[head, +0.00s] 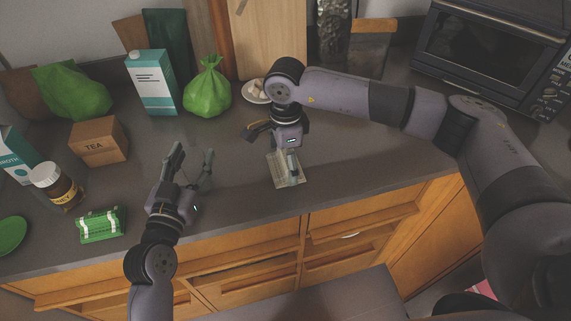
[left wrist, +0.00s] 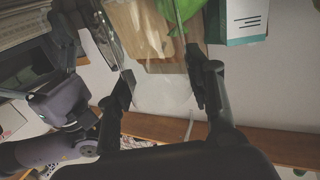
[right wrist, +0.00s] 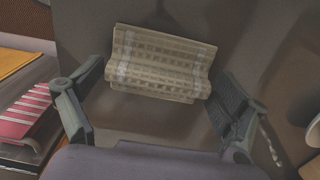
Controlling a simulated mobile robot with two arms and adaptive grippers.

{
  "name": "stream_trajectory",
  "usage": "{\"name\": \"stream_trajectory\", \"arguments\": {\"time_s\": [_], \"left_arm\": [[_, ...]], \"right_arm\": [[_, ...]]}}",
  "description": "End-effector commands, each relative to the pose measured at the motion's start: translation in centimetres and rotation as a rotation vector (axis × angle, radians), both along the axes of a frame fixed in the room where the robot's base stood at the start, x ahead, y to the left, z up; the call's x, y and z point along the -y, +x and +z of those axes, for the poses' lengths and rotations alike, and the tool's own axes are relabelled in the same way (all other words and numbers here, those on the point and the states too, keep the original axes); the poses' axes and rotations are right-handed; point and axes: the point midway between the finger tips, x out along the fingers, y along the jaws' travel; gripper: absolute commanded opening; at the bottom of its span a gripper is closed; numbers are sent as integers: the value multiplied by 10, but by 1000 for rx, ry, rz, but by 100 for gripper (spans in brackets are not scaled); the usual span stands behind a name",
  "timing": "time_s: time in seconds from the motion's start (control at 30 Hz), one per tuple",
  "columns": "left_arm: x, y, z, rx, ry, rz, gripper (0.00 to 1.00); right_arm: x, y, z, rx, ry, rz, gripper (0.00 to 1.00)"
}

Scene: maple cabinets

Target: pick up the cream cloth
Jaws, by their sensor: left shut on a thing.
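The cream cloth (head: 287,180) lies folded on the grey counter near its front edge. In the right wrist view the cream cloth (right wrist: 160,65) shows a woven grid with paler bands. My right gripper (head: 279,150) is over the cloth, partly hiding it in the head view. In the right wrist view the right gripper (right wrist: 160,95) has its fingers wide apart on either side of the cloth, with nothing held. My left gripper (head: 191,166) is over the counter to the left, shut on a see-through thing (left wrist: 165,92), hard to make out, between its spread fingers.
A tea box (head: 98,142), honey jar (head: 55,186), green packet (head: 101,225) and green plate (head: 11,235) stand at the left. A carton (head: 152,82), green bag (head: 208,88) and small plate (head: 251,92) are behind. A microwave (head: 490,45) is back right. Counter right of the cloth is clear.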

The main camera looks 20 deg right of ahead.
Motion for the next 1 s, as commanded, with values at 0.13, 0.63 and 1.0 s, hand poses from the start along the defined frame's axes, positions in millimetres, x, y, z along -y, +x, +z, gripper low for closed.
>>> {"name": "stream_trajectory", "arguments": {"time_s": [0.13,0.63,1.0], "left_arm": [[0,0,0,0,0,0,14],[0,0,0,0,0,0,14],[0,0,0,0,0,0,14]], "right_arm": [[0,0,0,0,0,0,79],[0,0,0,0,0,0,53],[-1,1,38,6,2,0,53]]}}
